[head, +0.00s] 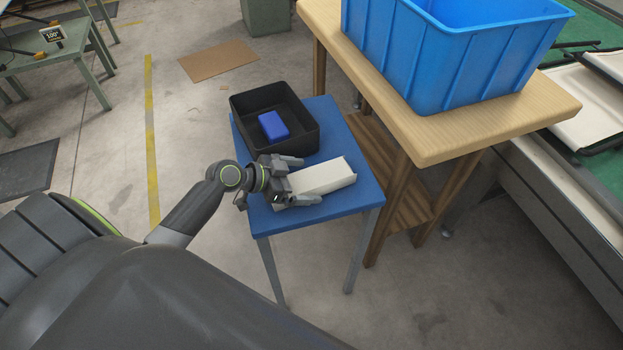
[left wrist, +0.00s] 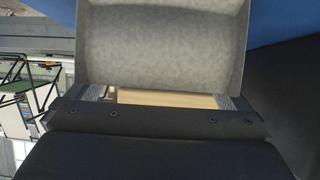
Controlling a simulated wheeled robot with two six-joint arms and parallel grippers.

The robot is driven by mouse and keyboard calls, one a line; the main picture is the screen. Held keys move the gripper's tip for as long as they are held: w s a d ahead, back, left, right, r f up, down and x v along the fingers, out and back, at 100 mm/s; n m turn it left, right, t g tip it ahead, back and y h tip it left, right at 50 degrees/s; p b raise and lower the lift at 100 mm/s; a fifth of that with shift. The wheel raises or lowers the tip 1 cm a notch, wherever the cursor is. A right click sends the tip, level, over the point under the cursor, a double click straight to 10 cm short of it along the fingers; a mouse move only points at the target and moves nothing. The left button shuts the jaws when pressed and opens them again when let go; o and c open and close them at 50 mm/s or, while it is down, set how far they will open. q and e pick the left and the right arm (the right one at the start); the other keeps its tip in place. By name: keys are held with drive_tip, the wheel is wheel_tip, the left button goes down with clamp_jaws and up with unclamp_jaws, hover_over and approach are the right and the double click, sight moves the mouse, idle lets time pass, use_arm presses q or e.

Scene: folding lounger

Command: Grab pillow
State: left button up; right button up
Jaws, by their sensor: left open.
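A cream-white, long block-like pillow (head: 328,176) lies on the blue table (head: 350,199), at its front right. In the left wrist view the pillow (left wrist: 162,45) fills the top middle as a pale, mottled surface. My left gripper (head: 302,181) is open at the pillow's left end. One finger shows on the far side of that end and one on the near side. The gripper also shows in the left wrist view (left wrist: 160,98), where its pads are apart. Contact with the pillow cannot be told. My right gripper is not in view.
A black bin (head: 305,110) holding a blue block (head: 273,125) stands behind the pillow on the same table. A wooden table (head: 470,130) with a large blue crate (head: 455,60) stands to the right. Floor is open on the left.

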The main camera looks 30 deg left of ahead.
use_arm(q)
drive_tip(key=shift+w+d+f, duration=0.35)
drive_tip(key=shift+w+d, duration=0.05)
drive_tip(key=shift+w, duration=0.1)
drive_tip(key=shift+c, duration=0.3)
drive_tip(key=c, duration=1)
